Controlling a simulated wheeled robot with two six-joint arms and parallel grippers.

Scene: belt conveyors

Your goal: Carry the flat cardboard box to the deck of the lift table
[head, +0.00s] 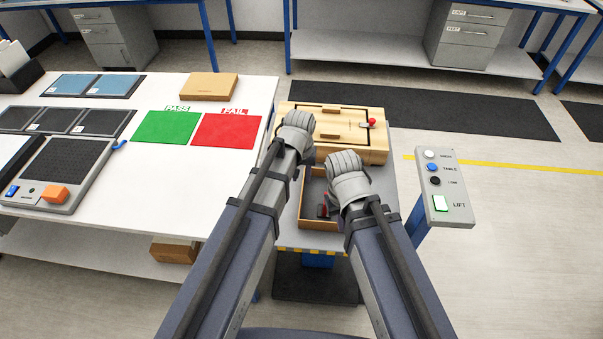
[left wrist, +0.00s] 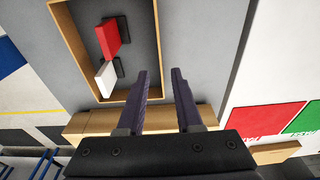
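The flat cardboard box (head: 208,86) lies closed at the back of the white workbench, behind the green and red pads. A tan edge, probably the same box (left wrist: 272,153), shows at the lower right in the left wrist view. The grey deck of the lift table (head: 289,225) is right of the bench. My left gripper (head: 300,140) is over the deck, well right of the box; its fingers are apart and empty in the left wrist view (left wrist: 160,72). My right gripper (head: 345,190) is over the deck's near part, its fingers hidden by the wrist.
A wooden case (head: 350,125) with a red knob takes up the deck's far part. An open tray (head: 305,205) with red and white items is nearer. A control post (head: 443,187) stands right of the deck. Green (head: 167,127) and red (head: 226,131) pads lie on the bench.

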